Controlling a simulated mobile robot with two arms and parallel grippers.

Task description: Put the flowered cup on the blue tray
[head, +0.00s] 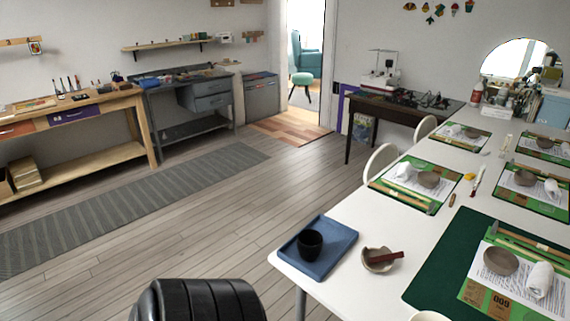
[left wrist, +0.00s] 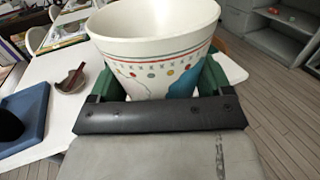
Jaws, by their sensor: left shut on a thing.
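A white cup (left wrist: 150,50) with red lines, coloured dots and a blue-green patch fills the upper middle of the left wrist view. It is upright between the green fingers of my left gripper (left wrist: 152,85), which is shut on it. The blue tray (head: 337,237) lies on the near left corner of the white table, with a black cup (head: 310,243) standing on it. The tray also shows at the left edge of the left wrist view (left wrist: 32,122), apart from the held cup. My right gripper is in neither view.
A bowl (head: 372,262) with a reddish-brown stick across it sits just right of the tray. A cream rim (head: 430,316) shows at the bottom edge; I cannot tell whose. A dark green mat (head: 440,275) lies farther right. The tray is bare around the black cup.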

